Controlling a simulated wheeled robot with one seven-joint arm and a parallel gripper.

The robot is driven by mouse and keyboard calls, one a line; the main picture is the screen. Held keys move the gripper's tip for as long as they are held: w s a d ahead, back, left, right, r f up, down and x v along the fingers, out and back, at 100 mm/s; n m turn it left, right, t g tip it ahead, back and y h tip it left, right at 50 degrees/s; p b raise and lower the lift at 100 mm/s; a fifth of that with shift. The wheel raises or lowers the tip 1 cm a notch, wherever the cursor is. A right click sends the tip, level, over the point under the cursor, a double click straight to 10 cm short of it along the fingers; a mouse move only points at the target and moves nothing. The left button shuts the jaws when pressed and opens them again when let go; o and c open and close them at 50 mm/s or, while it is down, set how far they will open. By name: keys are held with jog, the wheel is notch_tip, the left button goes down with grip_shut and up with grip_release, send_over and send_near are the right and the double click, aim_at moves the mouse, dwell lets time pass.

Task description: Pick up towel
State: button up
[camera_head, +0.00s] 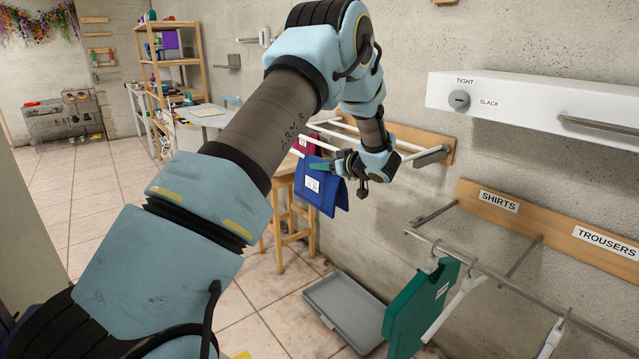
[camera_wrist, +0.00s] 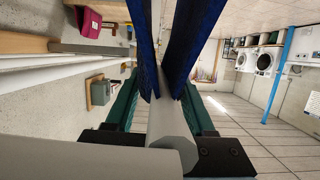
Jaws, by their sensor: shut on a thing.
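A blue towel (camera_head: 318,192) with a white label hangs folded over a white rail of the wall rack. In the wrist view the towel (camera_wrist: 148,45) drapes down both sides of the rail. My gripper (camera_head: 324,167) is at the top of the towel, with its teal fingers on either side of the rail. In the wrist view my gripper (camera_wrist: 160,98) is shut on the towel near the rail. The towel is still over the rail. My arm and gripper hide part of the rack in the head view.
A wooden stool (camera_head: 283,222) stands below. A grey tray (camera_head: 345,310) lies on the floor. At right, a clothes rail (camera_head: 500,288) holds a green shirt (camera_head: 420,310) and hangers. Floor at left is clear.

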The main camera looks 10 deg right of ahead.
grip_shut()
jog(key=shift+r, duration=0.1)
dwell(0.6)
